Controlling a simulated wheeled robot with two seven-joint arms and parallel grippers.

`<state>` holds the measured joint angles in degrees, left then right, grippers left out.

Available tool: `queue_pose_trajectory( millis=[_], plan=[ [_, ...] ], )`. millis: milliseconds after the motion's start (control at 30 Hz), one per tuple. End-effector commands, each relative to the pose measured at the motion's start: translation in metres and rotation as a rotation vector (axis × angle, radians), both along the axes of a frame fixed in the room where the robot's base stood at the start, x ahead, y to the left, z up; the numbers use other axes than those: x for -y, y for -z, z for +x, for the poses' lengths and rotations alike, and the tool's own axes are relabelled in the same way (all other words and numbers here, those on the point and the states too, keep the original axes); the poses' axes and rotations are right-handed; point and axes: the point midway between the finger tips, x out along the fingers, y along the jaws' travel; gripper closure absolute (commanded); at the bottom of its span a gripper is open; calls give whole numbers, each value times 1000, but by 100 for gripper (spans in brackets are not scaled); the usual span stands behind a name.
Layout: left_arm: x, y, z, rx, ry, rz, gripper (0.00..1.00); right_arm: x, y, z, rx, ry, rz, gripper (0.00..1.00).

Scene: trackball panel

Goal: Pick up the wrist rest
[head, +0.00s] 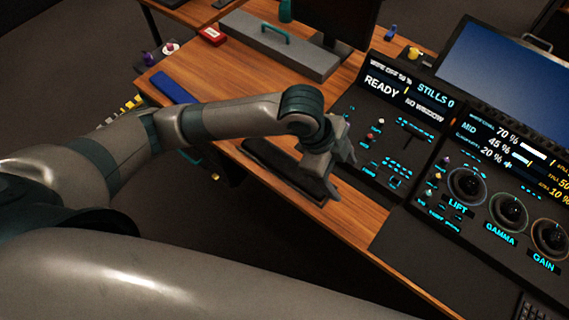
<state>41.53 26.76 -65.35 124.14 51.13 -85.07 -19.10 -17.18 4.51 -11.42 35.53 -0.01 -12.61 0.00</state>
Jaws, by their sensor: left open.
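The wrist rest looks to be the long dark padded bar (268,158) lying along the front edge of the wooden desk, left of the control panel. My left gripper (340,160) is open above the right part of this bar, close to the panel's left edge. The wrist and forearm cover part of the bar. I cannot tell whether the fingers touch it. My right gripper is not in view.
The trackball panel (400,232) with lit displays and three dials fills the right. A grey box with a green handle (278,46), a blue flat item (172,86) and a red box (212,36) are on the desk farther back. Bare wood (345,222) shows near the front edge.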

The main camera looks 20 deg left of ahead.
Motion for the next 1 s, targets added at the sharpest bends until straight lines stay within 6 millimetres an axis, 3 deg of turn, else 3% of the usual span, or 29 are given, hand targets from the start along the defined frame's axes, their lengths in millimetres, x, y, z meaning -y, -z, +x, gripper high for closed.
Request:
queue_pose_trajectory(
  millis=[300,600,800,1000],
  plan=[
    [-68,-18,31,2,163,245,31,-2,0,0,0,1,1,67],
    [-134,-43,60,-38,183,405,31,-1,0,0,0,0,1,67],
    [-152,-51,66,-56,178,440,31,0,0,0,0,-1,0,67],
    [-154,-52,66,-57,177,442,31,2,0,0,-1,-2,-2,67]
  ],
)
